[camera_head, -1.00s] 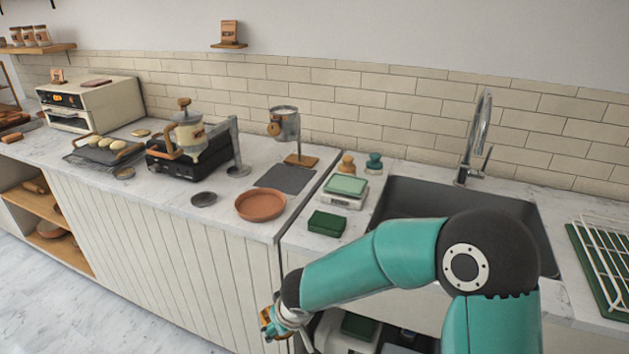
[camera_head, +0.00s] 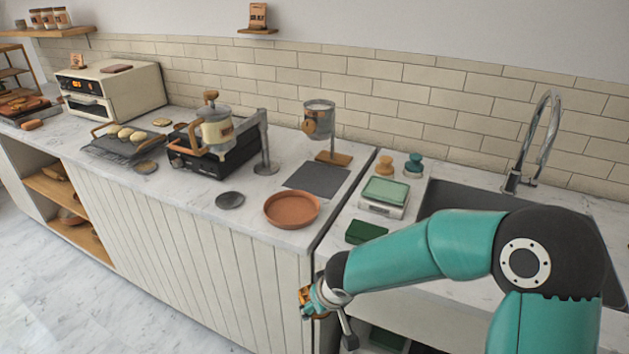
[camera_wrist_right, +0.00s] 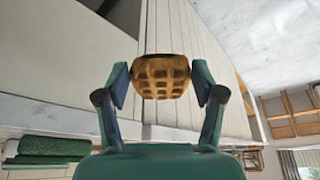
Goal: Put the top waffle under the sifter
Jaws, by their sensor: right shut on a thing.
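The waffle (camera_wrist_right: 160,77), golden brown with a grid pattern, is pinched between both fingers of my right gripper (camera_wrist_right: 162,80) in the right wrist view. In the head view my right gripper (camera_head: 311,299) holds it in front of the cabinet, below the counter edge. What looks like the sifter (camera_head: 319,121), a metal cup on a post with a wooden base, stands at the back of the counter. A dark flat mat (camera_head: 317,179) lies in front of it with nothing on it. My left gripper is out of view.
A terracotta dish (camera_head: 291,209) sits at the counter's front edge, beside a small dark disc (camera_head: 230,200). A black cooker (camera_head: 190,157) with a pot stands left. A scale (camera_head: 385,197), a green box (camera_head: 366,232) and the sink are right.

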